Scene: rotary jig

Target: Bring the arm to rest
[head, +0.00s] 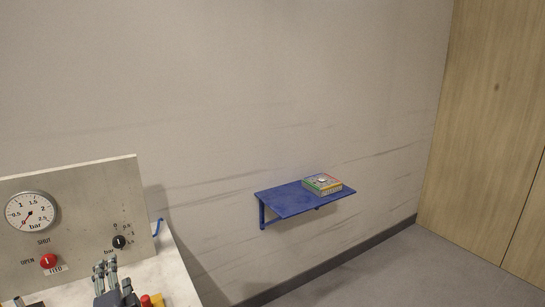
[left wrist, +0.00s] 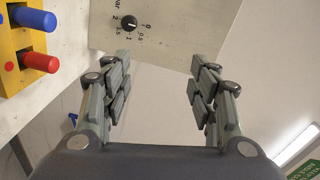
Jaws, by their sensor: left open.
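My left gripper (head: 112,275) shows at the bottom left of the head view, in front of the grey panel (head: 85,215). In the left wrist view its two fingers (left wrist: 160,95) are spread wide with nothing between them. Beyond them is the panel's black knob (left wrist: 129,22), apart from the fingers. The knob also shows in the head view (head: 120,242), just above the gripper. My right gripper is in neither view.
The panel carries a pressure gauge (head: 30,212) and a red feed knob (head: 48,261). A yellow block (left wrist: 8,60) holds a blue peg (left wrist: 35,19) and a red peg (left wrist: 40,62). A blue wall shelf (head: 290,200) bears a colourful box (head: 322,184). The floor (head: 400,270) at right is clear.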

